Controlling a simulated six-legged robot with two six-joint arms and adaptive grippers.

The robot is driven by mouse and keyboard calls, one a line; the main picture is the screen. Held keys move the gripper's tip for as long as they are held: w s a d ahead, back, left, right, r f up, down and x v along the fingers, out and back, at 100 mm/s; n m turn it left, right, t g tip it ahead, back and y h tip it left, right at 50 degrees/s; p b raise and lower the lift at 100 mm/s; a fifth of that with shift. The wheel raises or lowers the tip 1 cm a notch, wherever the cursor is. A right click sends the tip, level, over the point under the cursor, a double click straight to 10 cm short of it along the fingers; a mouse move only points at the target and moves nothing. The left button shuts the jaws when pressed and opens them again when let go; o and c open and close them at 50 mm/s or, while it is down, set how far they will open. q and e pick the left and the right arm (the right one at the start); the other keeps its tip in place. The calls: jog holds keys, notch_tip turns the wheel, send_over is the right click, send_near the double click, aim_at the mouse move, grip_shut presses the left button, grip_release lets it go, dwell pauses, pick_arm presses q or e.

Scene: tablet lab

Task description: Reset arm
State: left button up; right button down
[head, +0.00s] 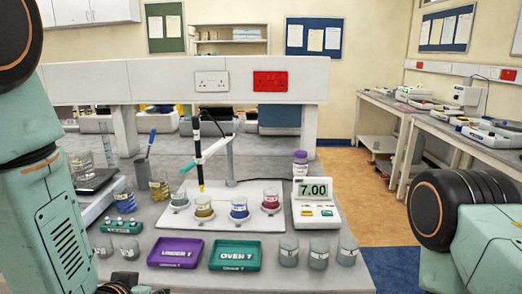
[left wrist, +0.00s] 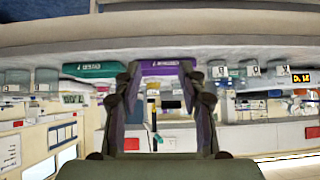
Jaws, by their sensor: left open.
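My left gripper (head: 125,287) shows only in part at the bottom edge of the head view, in front of the bench's near edge. In the left wrist view its two fingers (left wrist: 158,85) stand apart with nothing held between them. My left arm (head: 45,200) fills the left side of the head view. Part of my right arm (head: 470,225) shows at the right, but its gripper is out of the picture. The purple tray (head: 175,253) and the green "OVER 7" tray (head: 235,256) lie on the bench beyond the left gripper.
A pH meter (head: 315,205) reads 7.00. Open floor (head: 355,190) lies to the right.

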pick_arm(q)
jog(key=s+a+f+g+b, duration=0.1)
jog(key=s+f+g+b, duration=0.4)
jog(key=s+f, duration=2.2)
jog(key=s+g, duration=0.1)
jog(key=g, duration=0.3)
jog(key=shift+s+f+n+g+b, duration=0.15)
jog(key=shift+f+n+g+b, duration=0.15)
jog(key=shift+n, duration=0.1)
